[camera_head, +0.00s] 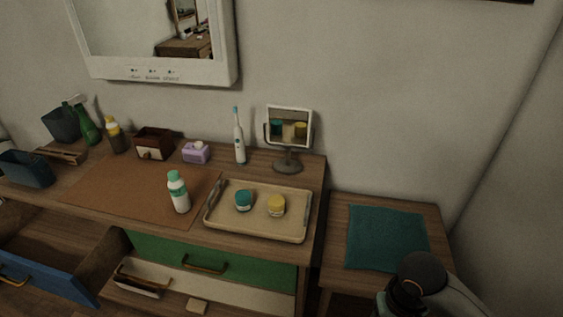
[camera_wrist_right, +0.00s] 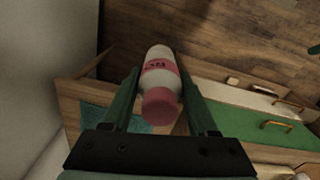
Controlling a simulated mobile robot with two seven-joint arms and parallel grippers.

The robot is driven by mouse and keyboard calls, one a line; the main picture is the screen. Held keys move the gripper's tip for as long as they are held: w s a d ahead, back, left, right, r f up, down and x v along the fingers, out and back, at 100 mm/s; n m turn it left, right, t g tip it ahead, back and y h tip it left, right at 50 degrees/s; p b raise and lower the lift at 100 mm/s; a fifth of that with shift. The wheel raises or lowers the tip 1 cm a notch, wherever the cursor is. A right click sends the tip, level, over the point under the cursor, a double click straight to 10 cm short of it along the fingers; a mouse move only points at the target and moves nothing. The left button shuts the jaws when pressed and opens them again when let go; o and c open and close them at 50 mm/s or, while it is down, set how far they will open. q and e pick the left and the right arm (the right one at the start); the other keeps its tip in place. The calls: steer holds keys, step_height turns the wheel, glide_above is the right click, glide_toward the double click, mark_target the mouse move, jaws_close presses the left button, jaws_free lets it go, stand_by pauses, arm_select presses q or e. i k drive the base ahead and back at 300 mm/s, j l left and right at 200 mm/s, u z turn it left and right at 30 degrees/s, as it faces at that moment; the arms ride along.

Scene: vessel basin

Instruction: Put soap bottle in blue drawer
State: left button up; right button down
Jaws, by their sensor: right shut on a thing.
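A white bottle with a pink cap and pink label band (camera_wrist_right: 160,85) is between the two green fingers of my right gripper (camera_wrist_right: 158,68) in the right wrist view. The fingers are shut on its sides, and its cap end points toward the camera. This bottle does not show in the head view. The blue drawer (camera_head: 45,265) is pulled open at the lower left of the head view, and its inside looks empty where visible. My right arm shows at the lower right, beside the side table; its fingers are out of that view. My left gripper is not in view.
A white bottle with green cap (camera_head: 178,192) stands on the brown mat (camera_head: 120,195). A tray (camera_head: 255,230) holds two small jars. The green drawer (camera_head: 160,250) is shut; a pale drawer (camera_head: 240,296) below is open. A teal cloth (camera_head: 385,238) lies on the side table (camera_head: 335,240).

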mark_target(52, 247)
steer(key=i+j+u, duration=0.1)
steer(key=j+u, duration=0.15)
steer(key=j, duration=0.15)
steer(key=i+j+u, duration=0.2)
steer(key=j, duration=0.15)
steer(key=i+j+u, duration=0.1)
steer(key=j, duration=0.3)
steer(key=i+j+u, duration=0.15)
steer(key=j, duration=0.25)
steer(key=i+j, duration=0.2)
steer(key=j, duration=0.2)
steer(key=i+j, duration=0.15)
steer(key=j, duration=0.25)
steer(key=i+j, duration=0.2)
steer(key=j, duration=0.2)
steer(key=i+j, duration=0.15)
steer(key=j, duration=0.25)
steer(key=i+j+u, duration=0.1)
steer(key=j, duration=0.3)
steer(key=i, duration=0.1)
